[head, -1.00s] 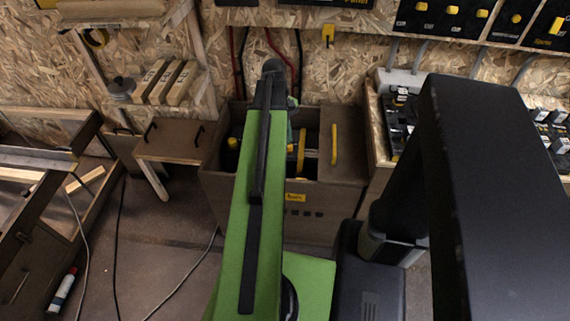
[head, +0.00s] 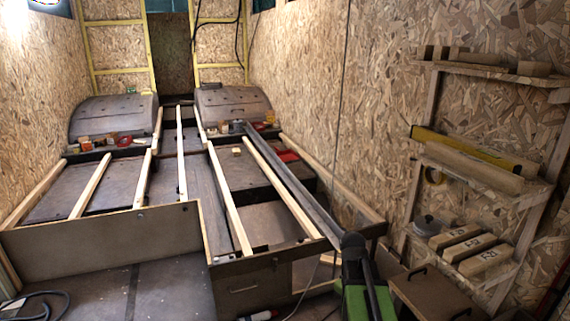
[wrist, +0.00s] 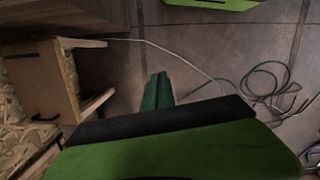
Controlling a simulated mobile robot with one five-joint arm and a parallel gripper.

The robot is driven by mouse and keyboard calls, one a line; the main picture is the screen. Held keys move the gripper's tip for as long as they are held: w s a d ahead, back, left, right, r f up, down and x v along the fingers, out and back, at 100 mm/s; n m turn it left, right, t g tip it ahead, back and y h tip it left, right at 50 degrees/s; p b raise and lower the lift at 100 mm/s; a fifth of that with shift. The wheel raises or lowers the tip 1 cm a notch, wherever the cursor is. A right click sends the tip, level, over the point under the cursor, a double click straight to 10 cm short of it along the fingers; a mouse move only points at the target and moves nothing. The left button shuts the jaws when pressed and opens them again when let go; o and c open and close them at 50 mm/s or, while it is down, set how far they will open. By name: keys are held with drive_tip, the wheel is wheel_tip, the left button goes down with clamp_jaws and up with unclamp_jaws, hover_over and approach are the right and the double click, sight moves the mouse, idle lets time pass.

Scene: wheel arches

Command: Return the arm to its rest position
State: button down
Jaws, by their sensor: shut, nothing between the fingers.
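My arm (head: 362,290) shows at the bottom of the head view, right of centre, as a green and black link with a dark rounded end. I cannot make out the fingers there. In the wrist view, the dark green fingers of my gripper (wrist: 157,92) are together, with nothing seen between them. They hang over the brown floor (wrist: 200,55), clear of the things around. The green and black body below them hides the lower part of that view.
A wooden frame of long slats (head: 181,160) fills the middle, with two wheel arches (head: 112,115) behind. Shelves with wood blocks (head: 470,240) stand at the right wall. A small brown table (head: 435,290) is near my arm. Loose cables (wrist: 265,85) lie on the floor.

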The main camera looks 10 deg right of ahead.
drive_tip(key=w+a+t, duration=0.1)
drive_tip(key=a, duration=1.8)
wheel_tip(320, 180, up, 19)
drive_tip(key=m+p, duration=0.3)
drive_tip(key=p, duration=1.6)
drive_tip(key=shift+w+d+r+t+y+p, duration=0.15)
drive_tip(key=shift+w+t+y+p, duration=0.15)
drive_tip(key=shift+w, duration=0.05)
drive_tip(key=shift+d, duration=0.1)
